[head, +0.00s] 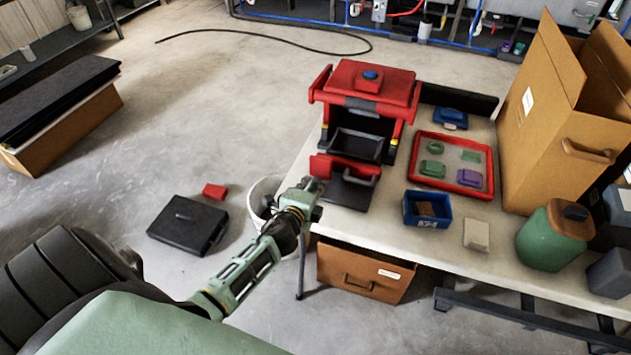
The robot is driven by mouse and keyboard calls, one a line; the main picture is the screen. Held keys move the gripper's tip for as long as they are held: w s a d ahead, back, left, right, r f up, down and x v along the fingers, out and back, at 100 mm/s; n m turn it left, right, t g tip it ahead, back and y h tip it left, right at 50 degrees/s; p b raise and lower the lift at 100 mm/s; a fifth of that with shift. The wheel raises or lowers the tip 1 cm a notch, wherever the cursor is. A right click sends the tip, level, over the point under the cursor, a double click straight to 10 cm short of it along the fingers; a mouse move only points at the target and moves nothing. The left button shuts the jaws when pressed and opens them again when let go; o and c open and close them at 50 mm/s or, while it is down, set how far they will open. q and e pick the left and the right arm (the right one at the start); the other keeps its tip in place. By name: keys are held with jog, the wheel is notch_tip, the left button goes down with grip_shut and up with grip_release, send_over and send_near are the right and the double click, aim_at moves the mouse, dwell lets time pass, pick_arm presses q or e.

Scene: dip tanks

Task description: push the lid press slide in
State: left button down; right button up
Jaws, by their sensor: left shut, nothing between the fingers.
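The lid press (365,85) is a red and black machine with a blue knob on top, at the left end of the table. Its slide (355,167) sticks out toward me below the press, with a red front and a dark grey handle. A dark tray part (345,143) shows behind that front, inside the press. My left gripper (314,186) is shut and empty, close to the slide's left front corner. I cannot tell whether it touches the slide. My right gripper is not in view.
On the table (390,228) stand a red tray (412,178) with small green and purple pieces, a blue bin (411,212), a pale block (476,235), a green jug (548,240) and a large cardboard box (540,130). A black case (187,227) lies on the floor.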

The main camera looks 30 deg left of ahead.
pick_arm(q)
jog(key=shift+w+a, duration=0.1)
jog(key=shift+w, duration=0.55)
jog(key=w+b, duration=0.1)
jog(key=w, duration=0.2)
jog(key=w+a+b, duration=0.1)
jog(key=w, duration=0.2)
jog(key=w+a+b, duration=0.1)
jog(key=w, duration=0.2)
jog(key=shift+f, duration=0.2)
jog(key=shift+w+a+r, duration=0.15)
jog(key=shift+w+a, duration=0.05)
jog(key=shift+w, duration=0.25)
jog(key=shift+r, duration=0.1)
jog(key=shift+s, duration=0.1)
